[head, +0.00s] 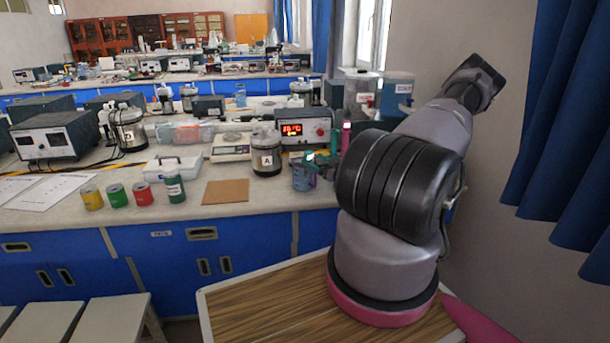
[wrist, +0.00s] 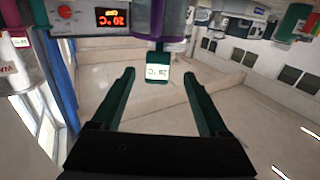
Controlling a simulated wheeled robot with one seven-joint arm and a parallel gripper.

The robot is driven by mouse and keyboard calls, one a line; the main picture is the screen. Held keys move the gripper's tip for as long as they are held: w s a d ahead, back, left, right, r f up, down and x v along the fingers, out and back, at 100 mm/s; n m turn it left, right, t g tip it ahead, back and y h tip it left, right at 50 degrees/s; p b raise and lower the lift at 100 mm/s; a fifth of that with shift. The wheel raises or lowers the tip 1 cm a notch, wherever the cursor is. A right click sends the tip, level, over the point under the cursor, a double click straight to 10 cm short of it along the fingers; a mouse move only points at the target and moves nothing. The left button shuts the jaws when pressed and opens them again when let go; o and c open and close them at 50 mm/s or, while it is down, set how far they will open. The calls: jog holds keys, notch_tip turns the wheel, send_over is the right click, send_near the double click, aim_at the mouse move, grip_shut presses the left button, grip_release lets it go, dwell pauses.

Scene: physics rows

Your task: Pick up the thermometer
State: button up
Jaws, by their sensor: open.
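The thermometer shows in the wrist view as a small teal-edged piece with a white display (wrist: 157,71) reading about 28 °C. The wrist picture is upside down, so this display is its upper end. My gripper (wrist: 159,75) is open, one dark green finger on each side of the display with gaps. Nothing is held; I cannot tell the exact depth. In the head view the small white display (head: 310,156) shows above a purple-and-teal cup (head: 302,180) near the bench's front edge. My arm hides most of my gripper there.
A box with a red digital display (head: 307,130) stands behind the cup. A jar marked A (head: 266,158) stands to its left, with a brown board (head: 226,191) and several coloured cans (head: 143,194) farther left. Clear containers (head: 362,93) stand behind my arm.

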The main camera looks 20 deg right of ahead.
jog(key=x, duration=0.8)
jog(key=shift+w+d+r, duration=0.2)
jog(key=shift+r, duration=0.05)
grip_shut()
